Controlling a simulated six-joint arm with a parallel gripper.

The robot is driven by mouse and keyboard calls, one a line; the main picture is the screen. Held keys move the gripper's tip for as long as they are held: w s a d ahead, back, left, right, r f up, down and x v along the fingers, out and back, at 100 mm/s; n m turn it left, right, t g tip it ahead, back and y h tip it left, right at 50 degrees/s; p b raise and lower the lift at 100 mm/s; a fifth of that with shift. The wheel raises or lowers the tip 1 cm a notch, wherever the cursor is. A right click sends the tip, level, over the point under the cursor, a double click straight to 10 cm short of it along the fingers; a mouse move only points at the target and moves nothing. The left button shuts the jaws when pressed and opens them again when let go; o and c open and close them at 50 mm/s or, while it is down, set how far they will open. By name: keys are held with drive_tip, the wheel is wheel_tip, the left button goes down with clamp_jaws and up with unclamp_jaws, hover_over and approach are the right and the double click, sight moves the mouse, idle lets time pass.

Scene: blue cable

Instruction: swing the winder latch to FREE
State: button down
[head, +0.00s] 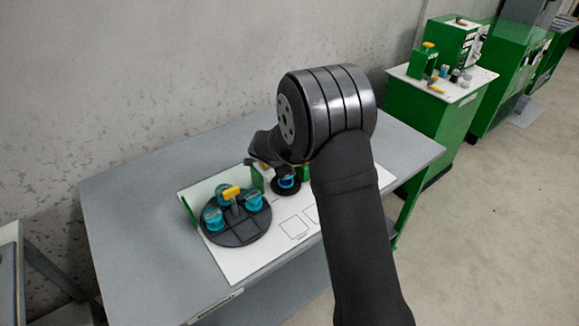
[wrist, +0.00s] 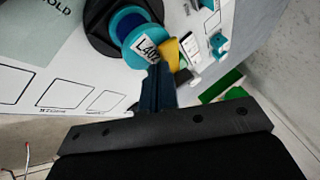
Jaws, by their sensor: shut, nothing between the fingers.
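In the wrist view a teal spool (wrist: 140,32) with a white label reading something like "L402" sits on a black round base (wrist: 97,32). A yellow piece (wrist: 171,54), possibly the winder latch, is at the spool's lower right edge. My gripper (wrist: 157,70) is shut and empty, its fingertips close by the yellow piece; I cannot tell whether they touch. A small white part (wrist: 190,48) is right of the yellow piece. In the head view the spool (head: 287,182) sits on its black base, partly behind my arm, which hides the latch area.
Printed outlines (head: 294,228) lie in front. Green machines (head: 436,105) stand to the right. The grey table (head: 130,230) is bare at left.

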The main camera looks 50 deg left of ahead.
drive_tip(key=a+m+h, duration=0.1)
drive_tip(key=m, duration=0.1)
drive_tip(key=a+m+h, duration=0.1)
drive_tip(key=m, duration=0.1)
drive_tip(key=shift+a+f+t+h, duration=0.1)
drive_tip(key=shift+a+t+h, duration=0.1)
drive_tip(key=shift+t+h, duration=0.1)
drive_tip(key=shift+w+a, duration=0.25)
drive_tip(key=shift+a, duration=0.3)
drive_tip(key=shift+w+a, duration=0.2)
drive_tip(key=shift+a, duration=0.35)
drive_tip(key=shift+w+a, duration=0.7)
drive_tip(key=shift+a, duration=0.1)
drive_tip(key=shift+w, duration=0.15)
